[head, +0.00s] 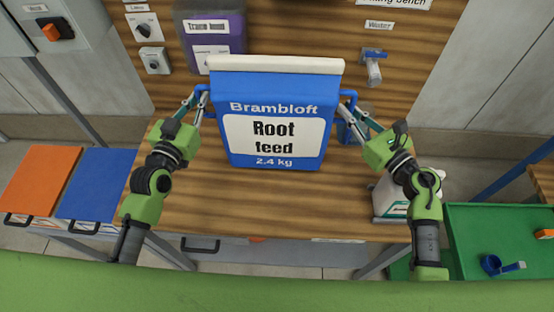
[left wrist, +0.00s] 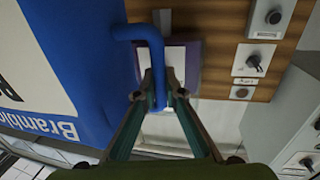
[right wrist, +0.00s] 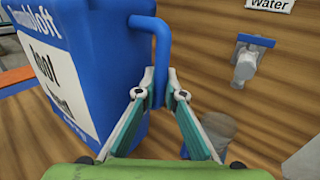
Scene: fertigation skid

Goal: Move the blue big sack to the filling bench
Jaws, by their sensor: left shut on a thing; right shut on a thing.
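The blue big sack (head: 270,100) is a blue block with a white top strip and a "Brambloft Root feed 2.4 kg" label. It is upright over the wooden filling bench (head: 235,210); I cannot tell whether its bottom touches the bench top. My left gripper (head: 201,98) is shut on the sack's left blue handle, which also shows in the left wrist view (left wrist: 153,45). My right gripper (head: 349,108) is shut on the right blue handle, seen in the right wrist view (right wrist: 163,45). The sack hides part of the bench's back.
A purple "Trace" container (head: 235,22) stands behind the sack at left. A water tap (head: 373,68) is on the back panel. A white container (head: 385,202) is partly behind my right arm. A green tray (head: 480,245) holds a blue scoop (head: 492,265). The bench front is clear.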

